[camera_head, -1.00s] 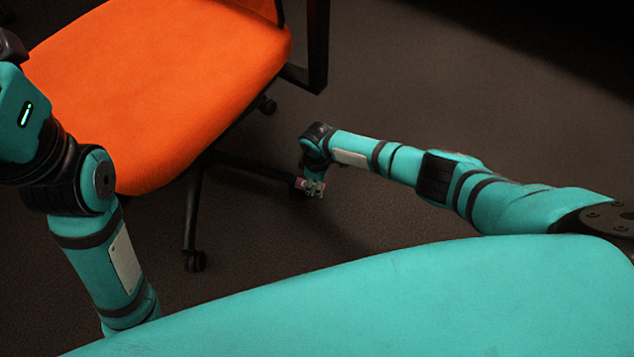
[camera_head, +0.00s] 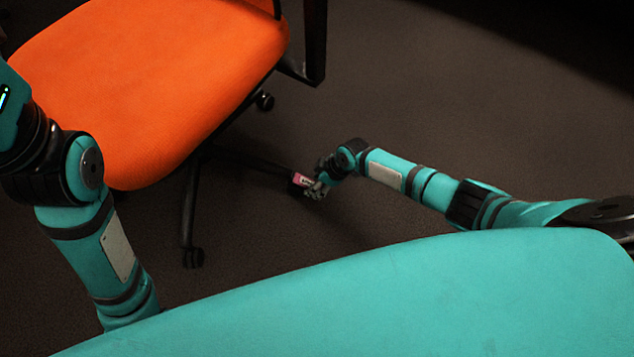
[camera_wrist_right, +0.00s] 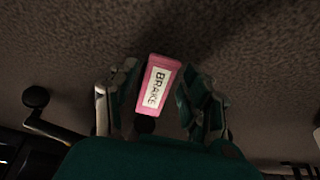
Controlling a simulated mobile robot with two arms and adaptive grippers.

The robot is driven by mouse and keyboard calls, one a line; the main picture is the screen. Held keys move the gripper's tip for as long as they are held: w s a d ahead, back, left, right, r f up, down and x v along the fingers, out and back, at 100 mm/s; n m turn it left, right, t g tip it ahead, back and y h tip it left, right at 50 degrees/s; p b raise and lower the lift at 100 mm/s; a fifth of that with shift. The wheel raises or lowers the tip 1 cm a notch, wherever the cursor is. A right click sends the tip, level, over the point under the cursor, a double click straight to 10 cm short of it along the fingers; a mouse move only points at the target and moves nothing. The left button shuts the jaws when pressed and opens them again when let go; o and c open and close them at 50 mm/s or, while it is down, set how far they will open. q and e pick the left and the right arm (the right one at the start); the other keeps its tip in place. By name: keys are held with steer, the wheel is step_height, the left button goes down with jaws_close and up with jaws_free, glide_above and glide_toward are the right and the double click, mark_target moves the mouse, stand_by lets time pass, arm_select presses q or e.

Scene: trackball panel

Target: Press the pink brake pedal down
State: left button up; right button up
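The pink brake pedal (camera_wrist_right: 155,86) has a white label reading BRAKE. It sits at the end of a black chair leg, and in the head view the pedal (camera_head: 302,180) shows small below the orange seat. My right gripper (camera_wrist_right: 156,92) is open, with one finger on either side of the pedal in the right wrist view. I cannot tell whether the fingers touch it. In the head view my right gripper (camera_head: 317,188) is at the pedal's right side. The fingertips of my left gripper are outside the view; only the left arm shows.
An orange office chair (camera_head: 150,80) fills the upper left, with a black armrest (camera_head: 314,45) and wheeled legs. A caster (camera_head: 193,257) stands on the dark carpet. The floor (camera_head: 450,110) right of the chair is clear.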

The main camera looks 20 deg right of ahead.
steer(key=shift+o, duration=0.3)
steer(key=v, duration=1.2)
